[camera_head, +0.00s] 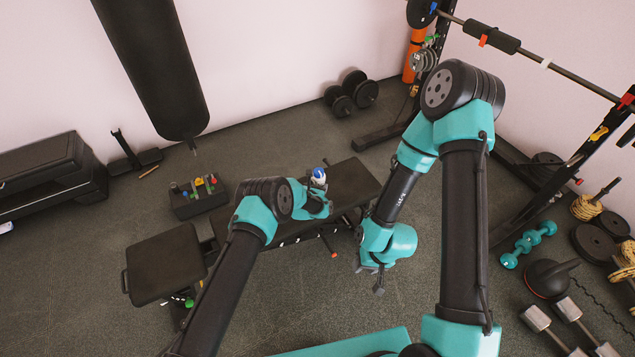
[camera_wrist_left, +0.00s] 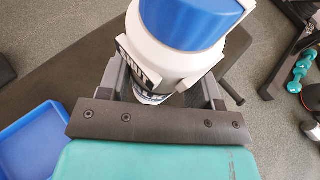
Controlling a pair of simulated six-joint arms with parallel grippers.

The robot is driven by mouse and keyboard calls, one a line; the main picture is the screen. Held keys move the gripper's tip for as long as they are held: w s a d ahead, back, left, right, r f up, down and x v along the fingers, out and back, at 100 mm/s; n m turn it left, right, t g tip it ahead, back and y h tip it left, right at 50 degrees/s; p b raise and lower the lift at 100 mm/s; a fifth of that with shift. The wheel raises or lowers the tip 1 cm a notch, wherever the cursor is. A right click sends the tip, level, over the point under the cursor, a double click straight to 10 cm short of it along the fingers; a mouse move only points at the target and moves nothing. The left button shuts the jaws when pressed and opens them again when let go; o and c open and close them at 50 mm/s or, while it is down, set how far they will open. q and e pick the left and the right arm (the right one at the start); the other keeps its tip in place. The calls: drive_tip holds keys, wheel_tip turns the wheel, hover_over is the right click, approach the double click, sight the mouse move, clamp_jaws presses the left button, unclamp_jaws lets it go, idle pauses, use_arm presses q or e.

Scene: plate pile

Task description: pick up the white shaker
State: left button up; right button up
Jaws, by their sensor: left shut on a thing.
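The white shaker (camera_head: 319,175) with a blue lid is above the black bench in the head view. In the left wrist view the shaker (camera_wrist_left: 172,58) fills the top middle, its blue lid towards the camera. My left gripper (camera_head: 322,190) is shut on the shaker, with a finger on each side of its body; the fingers (camera_wrist_left: 170,85) show in the left wrist view. The shaker's base is mostly hidden, so I cannot tell whether it touches the bench. My right gripper (camera_head: 372,274) hangs over the floor right of the bench, well apart from the shaker; its jaw opening is unclear.
The black bench (camera_head: 352,182) lies under the shaker. A black box of small items (camera_head: 199,197) stands left of it. A blue tray (camera_wrist_left: 30,135) shows in the left wrist view. Dumbbells (camera_head: 351,92) lie behind; teal weights (camera_head: 528,244) and a kettlebell (camera_head: 549,278) are at right.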

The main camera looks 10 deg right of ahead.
use_arm(q)
drive_tip(key=s+a+r, duration=0.1)
drive_tip(key=s+a, duration=0.1)
drive_tip(key=s, duration=0.8)
idle(0.3)
drive_tip(key=w+d+f, duration=0.2)
drive_tip(key=w+d, duration=0.1)
drive_tip(key=w, duration=1.2)
drive_tip(key=shift+w, duration=0.3)
drive_tip(key=shift+d+f, duration=0.1)
drive_tip(key=shift+f, duration=1.1)
drive_tip(key=shift+f, duration=0.2)
drive_tip(key=shift+f, duration=0.1)
